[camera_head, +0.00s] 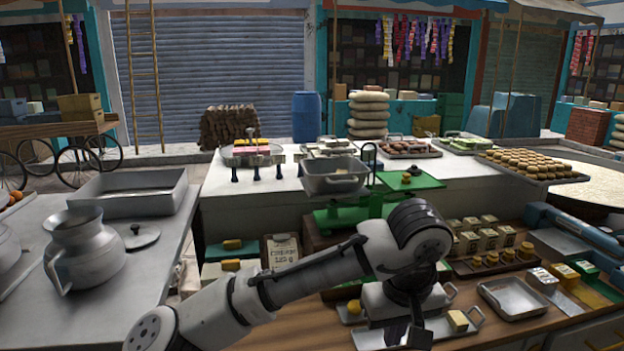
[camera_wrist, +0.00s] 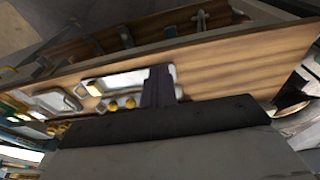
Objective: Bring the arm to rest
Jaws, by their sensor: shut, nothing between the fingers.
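My arm reaches from the lower left of the head view across the wooden counter. My gripper (camera_head: 405,335) points down over the counter near the bottom of the head view, partly cut off by the frame edge. In the wrist view my gripper (camera_wrist: 158,88) shows as a dark narrow shape with its fingers together and nothing between them. A metal tray (camera_head: 440,328) with a small yellow-topped block (camera_head: 458,320) lies beside and partly behind the gripper. Whether the gripper touches the tray cannot be told.
An empty metal tray (camera_head: 513,297) and several small boxes (camera_head: 562,273) lie to the right. A green scale (camera_head: 350,220) with a metal pan (camera_head: 334,175) stands behind my arm. A metal jug (camera_head: 82,250) stands on the left table. Open air lies above the arm.

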